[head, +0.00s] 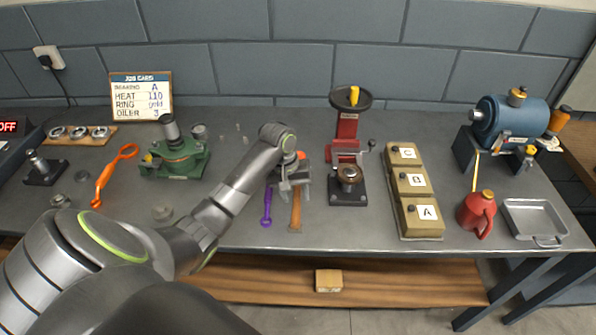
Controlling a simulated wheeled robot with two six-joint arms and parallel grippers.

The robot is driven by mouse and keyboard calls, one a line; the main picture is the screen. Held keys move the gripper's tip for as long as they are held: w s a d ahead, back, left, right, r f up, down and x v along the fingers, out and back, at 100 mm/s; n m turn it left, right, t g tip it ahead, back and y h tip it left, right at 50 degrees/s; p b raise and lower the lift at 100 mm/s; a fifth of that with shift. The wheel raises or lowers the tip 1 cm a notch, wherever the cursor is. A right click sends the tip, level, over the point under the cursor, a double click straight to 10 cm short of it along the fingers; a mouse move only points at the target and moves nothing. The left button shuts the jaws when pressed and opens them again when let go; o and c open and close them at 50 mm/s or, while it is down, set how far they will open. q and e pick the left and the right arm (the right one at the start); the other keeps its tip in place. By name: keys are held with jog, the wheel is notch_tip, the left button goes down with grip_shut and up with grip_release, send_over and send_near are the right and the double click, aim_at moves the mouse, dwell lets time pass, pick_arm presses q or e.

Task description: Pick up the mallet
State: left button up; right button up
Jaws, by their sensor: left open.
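The mallet lies on the grey workbench (225,220). Its brown wooden handle (296,212) points toward the front edge. Its head is at the far end, mostly hidden behind my left gripper, with an orange part showing just beyond. My left gripper (287,192) is open and points down over the head end of the mallet. Whether its fingers touch the mallet cannot be told. My right gripper is not in view.
A purple tool (266,207) lies close left of the handle. A red press (347,150) stands to the right, then lettered boxes (422,217), a red oil can (477,212) and a metal tray (535,222). A green device (178,157) and orange wrench (112,175) are left.

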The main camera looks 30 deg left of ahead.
pick_arm(q)
jog(key=shift+w+d+f, duration=0.1)
jog(key=shift+d+f, duration=0.05)
jog(key=shift+f, duration=0.9)
grip_shut()
jog(key=shift+w+r, duration=0.1)
